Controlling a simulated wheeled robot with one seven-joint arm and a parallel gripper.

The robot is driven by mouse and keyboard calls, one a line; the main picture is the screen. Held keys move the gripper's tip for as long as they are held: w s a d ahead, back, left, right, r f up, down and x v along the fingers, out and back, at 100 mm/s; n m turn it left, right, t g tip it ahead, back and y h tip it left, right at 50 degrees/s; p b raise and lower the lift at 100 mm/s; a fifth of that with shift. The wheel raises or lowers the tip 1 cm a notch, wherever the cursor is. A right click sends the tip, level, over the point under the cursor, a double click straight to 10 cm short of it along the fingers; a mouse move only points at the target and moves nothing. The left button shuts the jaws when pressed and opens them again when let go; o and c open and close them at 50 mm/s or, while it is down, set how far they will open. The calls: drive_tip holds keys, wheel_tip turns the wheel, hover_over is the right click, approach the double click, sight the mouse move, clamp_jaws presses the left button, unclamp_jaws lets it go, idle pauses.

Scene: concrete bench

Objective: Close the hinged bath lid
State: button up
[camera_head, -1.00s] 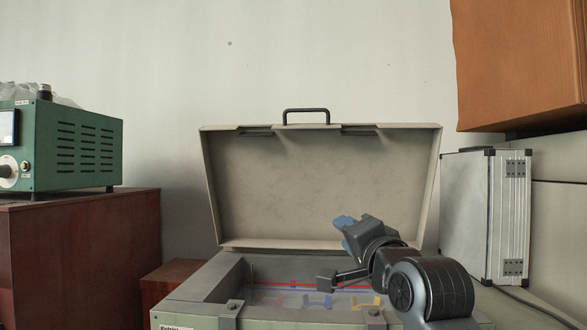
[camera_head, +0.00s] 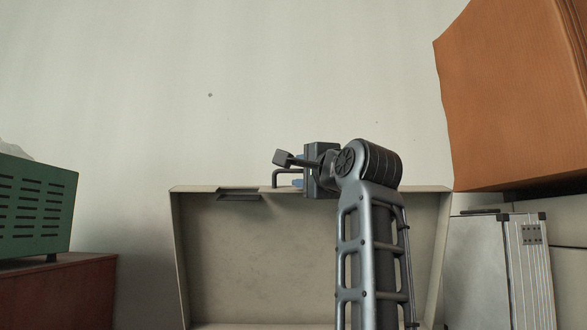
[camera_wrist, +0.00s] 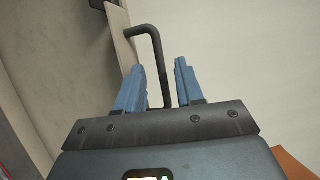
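The beige bath lid (camera_head: 260,255) stands open and upright in the head view, with its inner side facing me. Its black handle (camera_head: 276,178) sits on the top edge, partly hidden by my gripper. In the wrist view the lid's edge (camera_wrist: 122,38) is at upper left, and the dark handle (camera_wrist: 158,62) runs down between my two blue fingers. My gripper (camera_wrist: 160,85) is open, with a gap beside the handle on the right finger's side. In the head view my gripper (camera_head: 298,184) is at the lid's top edge. The bath itself is out of view.
A green instrument (camera_head: 35,210) stands on a red-brown cabinet (camera_head: 60,290) at left. A silver case (camera_head: 500,270) stands right of the lid. An orange-brown wooden cabinet (camera_head: 515,100) hangs at upper right.

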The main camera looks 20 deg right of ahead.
sight(295, 172)
drive_tip(key=shift+w+a+r+p, duration=0.1)
drive_tip(key=shift+w+r+p, duration=0.15)
drive_tip(key=shift+w, duration=0.75)
drive_tip(key=shift+w+r+p, duration=0.1)
drive_tip(key=shift+w+p, duration=0.15)
drive_tip(key=shift+w, duration=0.7)
drive_tip(key=shift+c, duration=0.3)
clamp_jaws()
